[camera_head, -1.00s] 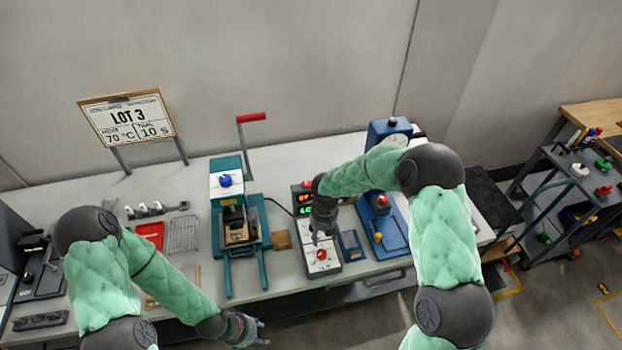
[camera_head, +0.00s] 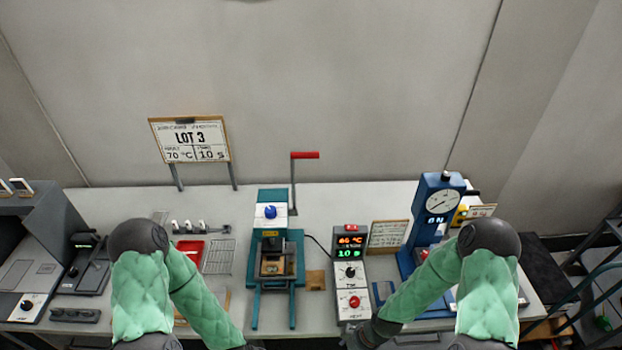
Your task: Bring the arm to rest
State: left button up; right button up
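My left arm (camera_head: 205,300) comes in from the left and bends down to the bottom edge. Its gripper (camera_head: 254,347) is almost wholly cut off there, in front of the table. My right arm (camera_head: 425,293) bends down and inward. Its gripper (camera_head: 354,342) is at the bottom edge, just below the control box (camera_head: 351,273), and its fingers are mostly out of frame. I cannot make out either finger opening. No held object shows at either gripper.
A teal press (camera_head: 275,246) with a red-handled lever stands mid-table. A blue gauge stand (camera_head: 430,222) is partly behind my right arm. A red tray (camera_head: 190,250) and wire rack (camera_head: 219,256) lie left.

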jog(key=s+f+m, duration=0.2)
jog(key=s+m, duration=0.6)
jog(key=m, duration=0.3)
notch_tip(320, 180, down, 12)
jog(key=w+n+b, duration=0.1)
jog(key=w+b, duration=0.1)
jog(key=b, duration=1.2)
jog(key=shift+a+t, duration=0.4)
jog(key=shift+f, duration=0.1)
